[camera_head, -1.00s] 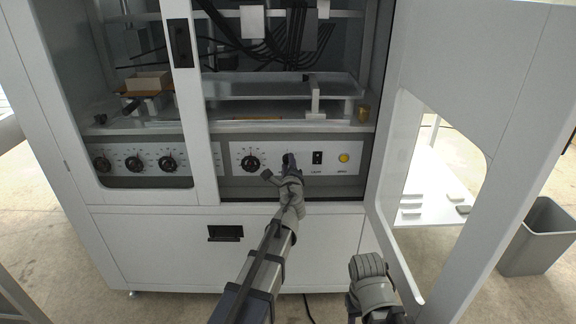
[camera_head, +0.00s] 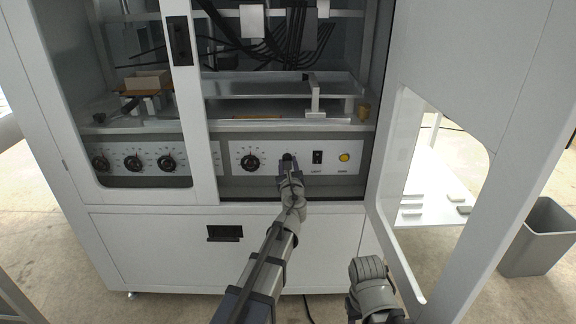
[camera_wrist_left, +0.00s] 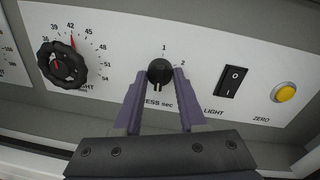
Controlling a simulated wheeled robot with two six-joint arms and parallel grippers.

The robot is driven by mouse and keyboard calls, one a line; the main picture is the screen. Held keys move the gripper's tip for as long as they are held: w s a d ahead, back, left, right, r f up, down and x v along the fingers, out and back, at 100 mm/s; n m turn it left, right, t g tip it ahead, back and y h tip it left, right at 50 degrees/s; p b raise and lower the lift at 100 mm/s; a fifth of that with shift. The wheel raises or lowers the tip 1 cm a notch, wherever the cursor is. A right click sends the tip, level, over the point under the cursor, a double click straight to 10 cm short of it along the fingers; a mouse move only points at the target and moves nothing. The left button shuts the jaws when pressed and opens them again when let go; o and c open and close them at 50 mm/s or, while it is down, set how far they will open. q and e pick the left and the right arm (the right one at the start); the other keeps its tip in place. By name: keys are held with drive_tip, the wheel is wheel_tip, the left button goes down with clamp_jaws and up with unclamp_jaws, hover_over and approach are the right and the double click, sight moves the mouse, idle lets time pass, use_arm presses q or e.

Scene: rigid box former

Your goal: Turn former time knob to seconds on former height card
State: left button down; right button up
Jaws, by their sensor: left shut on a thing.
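My left gripper (camera_wrist_left: 160,105) is shut on a small black knob (camera_wrist_left: 159,72) on the white control panel, its two fingers on either side of the knob. The knob has the marks 1 and 2 above and to its right, and the partly hidden label "...ESS sec" below. In the head view the left gripper (camera_head: 287,166) covers much of this knob. A larger black dial (camera_wrist_left: 61,65) with a red pointer line and numbers such as 42, 45 and 48 is to its left. No height card is identifiable.
A black rocker switch (camera_wrist_left: 231,81) marked LIGHT and a yellow button (camera_wrist_left: 284,92) marked ZERO are right of the knob. Several more dials (camera_head: 133,163) are behind the left panel. The open cabinet door (camera_head: 470,90) stands at the right, near my right arm.

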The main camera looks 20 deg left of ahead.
use_arm(q)
drive_tip(key=shift+m, duration=0.5)
drive_tip(key=shift+c, duration=2.4)
unclamp_jaws()
drive_tip(key=v, duration=0.7)
drive_tip(key=shift+s, duration=0.4)
drive_tip(key=shift+d, duration=0.1)
